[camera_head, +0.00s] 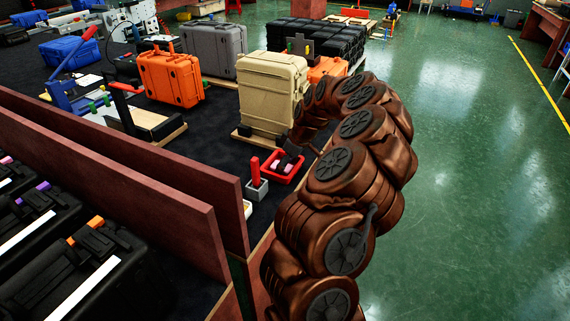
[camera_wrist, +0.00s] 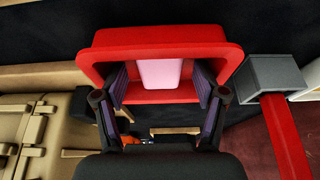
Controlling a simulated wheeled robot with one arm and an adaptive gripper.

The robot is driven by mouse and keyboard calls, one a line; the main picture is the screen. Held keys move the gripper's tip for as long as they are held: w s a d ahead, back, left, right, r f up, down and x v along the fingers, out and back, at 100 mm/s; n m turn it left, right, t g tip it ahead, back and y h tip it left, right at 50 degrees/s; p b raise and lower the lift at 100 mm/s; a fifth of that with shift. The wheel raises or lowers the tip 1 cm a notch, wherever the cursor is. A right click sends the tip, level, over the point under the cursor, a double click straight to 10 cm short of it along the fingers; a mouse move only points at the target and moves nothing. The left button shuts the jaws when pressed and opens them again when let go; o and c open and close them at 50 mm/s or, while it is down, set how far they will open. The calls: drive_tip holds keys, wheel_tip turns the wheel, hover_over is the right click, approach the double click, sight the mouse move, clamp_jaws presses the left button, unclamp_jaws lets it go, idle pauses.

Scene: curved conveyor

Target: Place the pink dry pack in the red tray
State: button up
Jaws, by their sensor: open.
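The red tray (camera_head: 270,179) sits on the dark table near its right edge, and it fills the upper middle of the wrist view (camera_wrist: 160,38). The pink dry pack (camera_wrist: 160,73) lies inside the red tray, a pale pink block against the tray's red inside. My gripper (camera_wrist: 160,88) is open, with its two purple-padded fingers apart on either side of the pack. A gap shows between each finger and the pack.
A grey block holding a red upright piece (camera_head: 255,170) stands just left of the tray. A tan case (camera_head: 268,92) stands behind it, with an orange case (camera_head: 170,78) farther left. A reddish-brown panel (camera_head: 130,165) runs along the near side. Green floor lies open at right.

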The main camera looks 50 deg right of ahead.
drive_tip(key=v, duration=1.2)
drive_tip(key=shift+b, duration=0.45)
drive_tip(key=shift+d+r, duration=0.1)
drive_tip(key=shift+r, duration=0.05)
idle(0.4)
